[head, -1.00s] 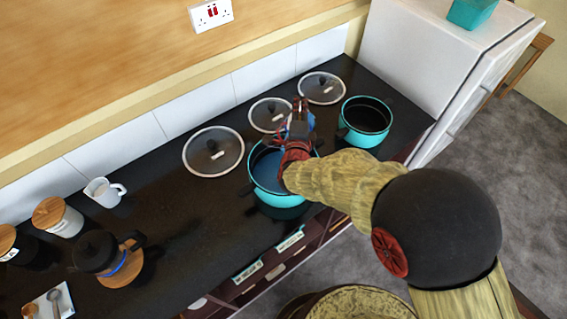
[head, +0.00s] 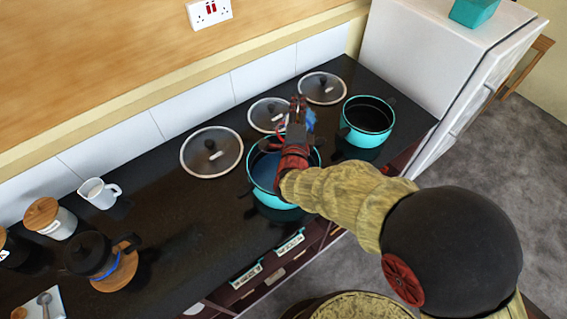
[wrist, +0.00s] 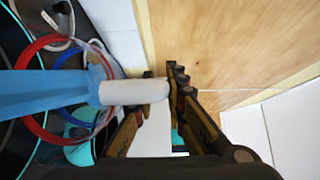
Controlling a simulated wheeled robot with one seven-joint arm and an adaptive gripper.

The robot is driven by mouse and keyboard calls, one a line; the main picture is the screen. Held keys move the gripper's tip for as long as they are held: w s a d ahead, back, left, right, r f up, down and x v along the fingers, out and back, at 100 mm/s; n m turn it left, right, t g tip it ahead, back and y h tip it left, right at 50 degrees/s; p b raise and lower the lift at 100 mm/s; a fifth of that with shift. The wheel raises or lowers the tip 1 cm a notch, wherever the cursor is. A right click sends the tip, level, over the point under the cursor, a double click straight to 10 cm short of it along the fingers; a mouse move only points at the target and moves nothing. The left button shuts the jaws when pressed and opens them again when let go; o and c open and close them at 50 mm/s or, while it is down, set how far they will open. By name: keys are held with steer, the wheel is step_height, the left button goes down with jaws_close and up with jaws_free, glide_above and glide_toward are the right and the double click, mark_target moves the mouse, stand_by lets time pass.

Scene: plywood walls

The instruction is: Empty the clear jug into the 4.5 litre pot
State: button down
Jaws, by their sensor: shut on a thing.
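My gripper (wrist: 172,95) is shut on the clear jug, at the white end (wrist: 125,92) of a blue bar-shaped part. The clear jug (wrist: 38,125) shows in the wrist view as see-through, with red and blue rings. In the head view my gripper (head: 300,112) is above the back of a teal pot (head: 264,190), with a blue part of the jug (head: 310,118) beside the fingers. My wrist hides most of the jug. Its tilt and what is in it cannot be told. The pot has a dark bluish inside, partly covered by my wrist.
A second teal pot (head: 367,122) stands open to the right. Several glass lids (head: 212,160) lie along the wall. A white jug (head: 99,194), a canister (head: 55,220) and a dark press (head: 90,255) stand at left. The counter between is clear.

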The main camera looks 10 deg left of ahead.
steer(key=shift+s+r, duration=0.1)
steer(key=shift+w+d+r+p, duration=0.15)
steer(key=shift+w+p, duration=0.15)
steer(key=shift+p, duration=0.5)
steer(key=w+d+f+m+g+p, duration=0.1)
steer(key=w+f+g+p, duration=0.2)
steer(key=p, duration=0.6)
steer(key=w+d+f+m+g+y+p, duration=0.1)
steer(key=w+f+m+g+p, duration=0.1)
steer(key=w+g+p, duration=0.4)
steer(key=w+d+f+m+g+y+p, duration=0.1)
steer(key=w+f+g+p, duration=0.3)
steer(key=g+p, duration=0.3)
steer(key=shift+w+d+f+m+p, duration=0.25)
steer(key=shift+w+p, duration=0.5)
steer(key=shift+p, duration=1.75)
